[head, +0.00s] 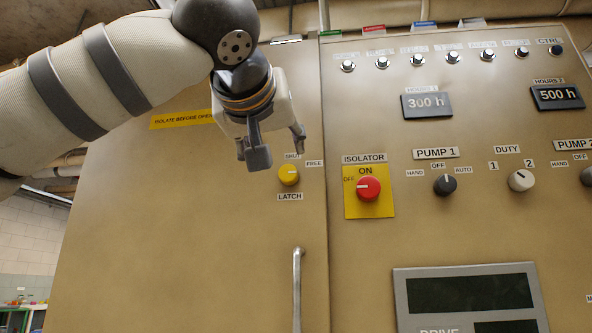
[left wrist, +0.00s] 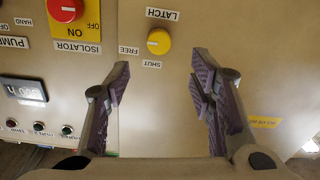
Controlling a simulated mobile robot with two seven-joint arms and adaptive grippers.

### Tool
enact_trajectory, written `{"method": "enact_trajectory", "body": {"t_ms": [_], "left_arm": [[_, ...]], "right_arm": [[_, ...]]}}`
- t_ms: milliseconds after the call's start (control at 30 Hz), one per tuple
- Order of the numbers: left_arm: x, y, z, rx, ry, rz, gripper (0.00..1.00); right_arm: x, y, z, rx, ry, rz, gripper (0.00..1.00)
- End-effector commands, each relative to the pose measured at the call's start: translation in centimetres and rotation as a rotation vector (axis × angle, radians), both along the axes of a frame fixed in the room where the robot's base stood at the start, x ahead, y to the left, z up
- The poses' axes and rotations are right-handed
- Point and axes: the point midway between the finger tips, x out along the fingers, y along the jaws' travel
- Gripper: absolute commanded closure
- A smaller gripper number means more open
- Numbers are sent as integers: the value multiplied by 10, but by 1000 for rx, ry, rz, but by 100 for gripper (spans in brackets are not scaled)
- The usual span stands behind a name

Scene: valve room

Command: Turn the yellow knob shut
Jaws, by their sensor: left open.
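The yellow knob (head: 289,175) sits on the tan cabinet door, with SHUT above it, FREE to its right and LATCH below. Its white mark lies about level, toward FREE. The knob also shows in the left wrist view (left wrist: 159,41), where the labels are upside down. My left gripper (head: 279,148) is open and empty, above and slightly left of the knob in the head view. In the left wrist view its spread fingers (left wrist: 160,75) stand either side of the SHUT label, with the knob beyond their tips; they do not hold it. My right gripper is not in view.
A red isolator knob (head: 368,189) on a yellow plate is right of the yellow knob. A vertical door handle (head: 297,290) stands below.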

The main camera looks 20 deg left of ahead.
Motion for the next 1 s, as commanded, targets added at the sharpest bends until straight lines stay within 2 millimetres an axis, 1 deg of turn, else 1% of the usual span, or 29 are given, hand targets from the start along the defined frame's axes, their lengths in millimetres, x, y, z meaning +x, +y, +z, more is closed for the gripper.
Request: {"method": "enact_trajectory", "body": {"t_ms": [33,100,200,300,400,467,700,733,767,800,867,900,933,1000], "left_arm": [[14,3,-1,1,4,3,51],[33,8,-2,-1,5,2,51],[56,15,-2,-1,5,0,51],[74,20,-2,-1,3,1,51],[85,23,-1,0,2,0,51],[89,24,-1,2,1,0,51],[90,25,-1,2,1,0,51],[90,25,-1,2,1,0,53],[90,25,-1,2,1,0,60],[90,25,-1,2,1,0,69],[90,25,-1,2,1,0,82],[90,25,-1,2,1,0,92],[90,25,-1,2,1,0,98],[90,25,-1,2,1,0,99]], "right_arm": [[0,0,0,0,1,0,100],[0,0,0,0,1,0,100],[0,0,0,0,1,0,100],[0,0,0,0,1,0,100],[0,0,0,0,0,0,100],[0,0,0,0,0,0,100],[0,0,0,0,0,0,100],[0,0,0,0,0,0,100],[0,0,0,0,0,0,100],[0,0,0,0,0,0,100],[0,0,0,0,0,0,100],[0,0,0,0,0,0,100],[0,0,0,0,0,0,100],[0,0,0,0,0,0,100]]}}
